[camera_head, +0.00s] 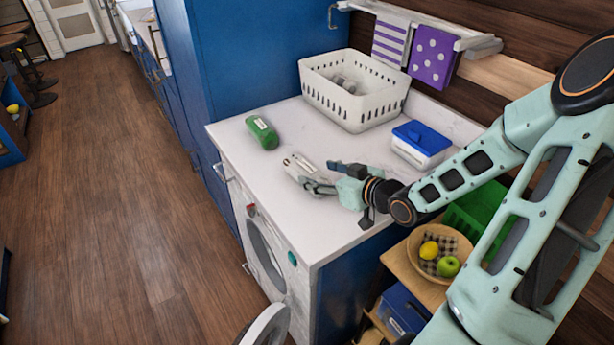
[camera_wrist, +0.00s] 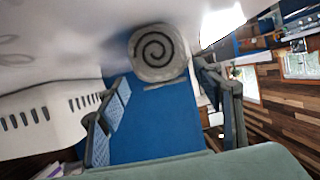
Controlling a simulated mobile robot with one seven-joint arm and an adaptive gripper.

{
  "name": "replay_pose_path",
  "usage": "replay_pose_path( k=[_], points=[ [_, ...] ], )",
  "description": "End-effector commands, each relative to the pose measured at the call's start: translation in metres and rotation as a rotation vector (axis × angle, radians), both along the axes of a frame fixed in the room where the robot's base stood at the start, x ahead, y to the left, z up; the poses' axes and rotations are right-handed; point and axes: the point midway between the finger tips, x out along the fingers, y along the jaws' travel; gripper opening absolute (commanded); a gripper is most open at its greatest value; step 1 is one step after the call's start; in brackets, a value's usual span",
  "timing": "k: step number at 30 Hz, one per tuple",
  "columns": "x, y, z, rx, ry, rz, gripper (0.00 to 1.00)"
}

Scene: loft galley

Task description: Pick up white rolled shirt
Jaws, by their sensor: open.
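The white rolled shirt (camera_head: 297,163) lies on the white countertop above the washing machine. In the wrist view its round end with a dark spiral (camera_wrist: 158,50) faces me, ahead of and between my fingers. My gripper (camera_head: 324,176) is open at the near right end of the roll, low over the counter. In the wrist view its two fingers (camera_wrist: 162,80) stand wide apart with nothing held between them. I cannot tell whether a fingertip touches the shirt. Part of the roll's near end is hidden by my gripper in the head view.
A green bottle (camera_head: 262,132) lies left of the shirt. A white basket (camera_head: 365,108) stands behind, and a blue-lidded container (camera_head: 420,139) to the right. The counter's front edge (camera_head: 262,205) is close. A fruit bowl (camera_head: 424,265) sits below at the right.

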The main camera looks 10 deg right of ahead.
Motion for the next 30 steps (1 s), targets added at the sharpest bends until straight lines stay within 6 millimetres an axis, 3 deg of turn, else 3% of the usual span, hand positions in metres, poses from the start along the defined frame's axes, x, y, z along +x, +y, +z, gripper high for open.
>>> replay_pose_path(
  k=[12,21,30],
  points=[
    [0.034,0.027,-0.024,0.0,0.001,0.001,0.61],
    [0.038,0.028,-0.026,-0.002,0.001,-0.001,0.61],
    [0.038,0.028,-0.026,-0.002,0.001,-0.001,0.28]
  ],
)
